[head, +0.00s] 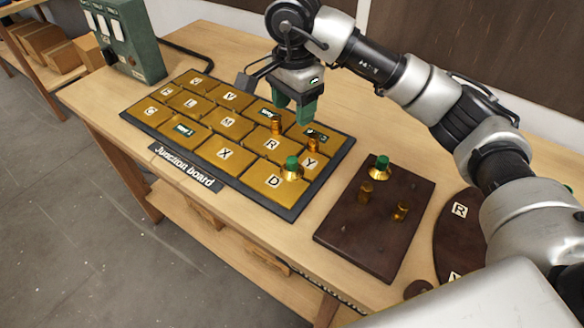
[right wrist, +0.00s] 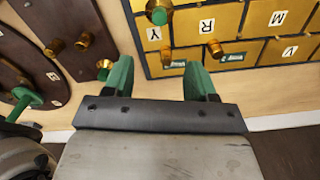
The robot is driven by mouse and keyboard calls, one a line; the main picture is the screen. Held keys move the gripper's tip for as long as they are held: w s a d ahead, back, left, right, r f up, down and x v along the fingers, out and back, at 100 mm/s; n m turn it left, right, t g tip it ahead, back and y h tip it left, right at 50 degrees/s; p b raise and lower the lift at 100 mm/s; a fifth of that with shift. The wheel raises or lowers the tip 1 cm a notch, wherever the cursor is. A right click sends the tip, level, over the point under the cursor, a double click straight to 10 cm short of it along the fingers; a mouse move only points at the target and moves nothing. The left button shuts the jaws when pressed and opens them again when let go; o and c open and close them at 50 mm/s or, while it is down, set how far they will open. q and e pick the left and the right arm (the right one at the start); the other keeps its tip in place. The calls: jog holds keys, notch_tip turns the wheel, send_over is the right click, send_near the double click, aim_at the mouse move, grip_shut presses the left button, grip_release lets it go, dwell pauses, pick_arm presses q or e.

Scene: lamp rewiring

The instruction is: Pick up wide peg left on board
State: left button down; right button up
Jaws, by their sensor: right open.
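A wide peg with a green top and flared brass base (head: 291,169) stands on the D tile of the junction board (head: 237,187). It also shows at the top of the right wrist view (right wrist: 158,13). Another green-topped peg (head: 379,167) stands on the dark wooden board (head: 352,239). My right gripper (head: 294,112) has green fingers spread apart with nothing between them. It hangs over the far right part of the junction board, beyond the D-tile peg and apart from it. My left gripper is out of view.
Slim brass pegs (head: 312,145) (head: 276,124) stand on the junction board near the R and Y tiles. More brass pegs (head: 366,193) stand on the dark board. A green switch box (head: 130,40) stands at the back left. A dark round piece (head: 455,238) lies at right.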

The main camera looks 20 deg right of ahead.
jog(key=b, duration=0.3)
send_near(292, 160)
jog(key=shift+w+d, duration=0.25)
jog(key=shift+w, duration=0.2)
jog(key=shift+f, duration=0.3)
notch_tip(292, 160, down, 4)
jog(key=shift+f, duration=0.25)
jog(key=f, duration=0.1)
jog(key=f+p, duration=0.1)
jog(key=f, duration=0.1)
jog(key=f+p, duration=0.1)
jog(key=shift+s+a+f, duration=0.25)
jog(key=shift+s+f, duration=0.1)
jog(key=shift+s, duration=0.05)
jog(key=shift+f, duration=0.4)
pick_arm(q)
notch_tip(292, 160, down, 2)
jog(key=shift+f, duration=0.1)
pick_arm(e)
jog(key=shift+c, duration=0.2)
grip_shut()
